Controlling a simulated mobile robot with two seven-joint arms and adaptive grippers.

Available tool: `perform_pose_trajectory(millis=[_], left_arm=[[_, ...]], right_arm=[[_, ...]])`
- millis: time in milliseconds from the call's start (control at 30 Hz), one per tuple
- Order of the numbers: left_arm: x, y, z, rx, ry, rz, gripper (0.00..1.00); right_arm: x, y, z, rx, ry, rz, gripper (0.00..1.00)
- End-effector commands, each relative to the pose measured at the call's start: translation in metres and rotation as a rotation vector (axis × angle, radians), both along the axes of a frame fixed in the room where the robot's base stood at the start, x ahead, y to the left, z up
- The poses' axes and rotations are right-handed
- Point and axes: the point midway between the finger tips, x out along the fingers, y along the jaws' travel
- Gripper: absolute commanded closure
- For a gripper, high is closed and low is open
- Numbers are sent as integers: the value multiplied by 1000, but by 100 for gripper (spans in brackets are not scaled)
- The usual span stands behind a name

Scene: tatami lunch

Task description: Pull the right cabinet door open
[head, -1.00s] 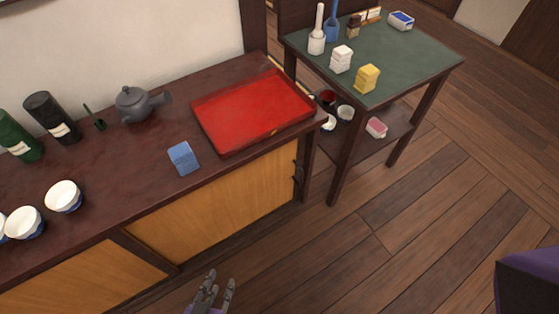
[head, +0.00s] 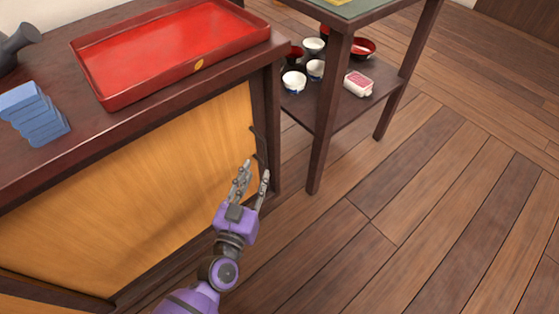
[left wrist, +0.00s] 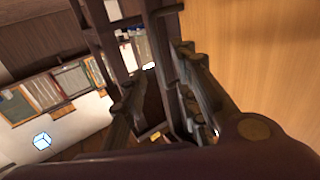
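The right cabinet door (head: 140,200) is a light wooden panel in a dark frame, and it looks closed. Its dark handle (head: 258,146) is at the panel's right edge. My left gripper (head: 256,169) is just below the handle, close in front of the door's right edge, with its fingers pointing up. The two fingers are apart with nothing clearly held. In the left wrist view the fingers (left wrist: 160,95) are also spread, with the wooden panel to their right. I cannot tell whether they touch the handle. My right gripper is not in view.
A red tray (head: 170,55) and a stack of blue blocks (head: 36,115) are on the cabinet top. A side table stands to the right, its leg (head: 328,120) near the cabinet corner, with several bowls and a pink box (head: 358,83) on its shelf. The floor (head: 400,240) is clear.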

Motion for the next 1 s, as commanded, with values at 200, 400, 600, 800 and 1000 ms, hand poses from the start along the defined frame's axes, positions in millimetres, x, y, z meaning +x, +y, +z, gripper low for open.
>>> perform_pose_trajectory(millis=[200, 400, 600, 800, 1000], left_arm=[[21, -6, 0, -2, -12, 4, 72], [52, -17, -1, -3, -12, 4, 72], [73, -25, -1, -3, -10, 3, 72], [79, -27, 0, -2, -10, 4, 72], [79, -27, 0, -1, -9, 3, 77]], right_arm=[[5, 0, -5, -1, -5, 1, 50], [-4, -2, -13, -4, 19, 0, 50], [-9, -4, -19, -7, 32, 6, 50], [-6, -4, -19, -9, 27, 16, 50], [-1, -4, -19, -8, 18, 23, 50]])
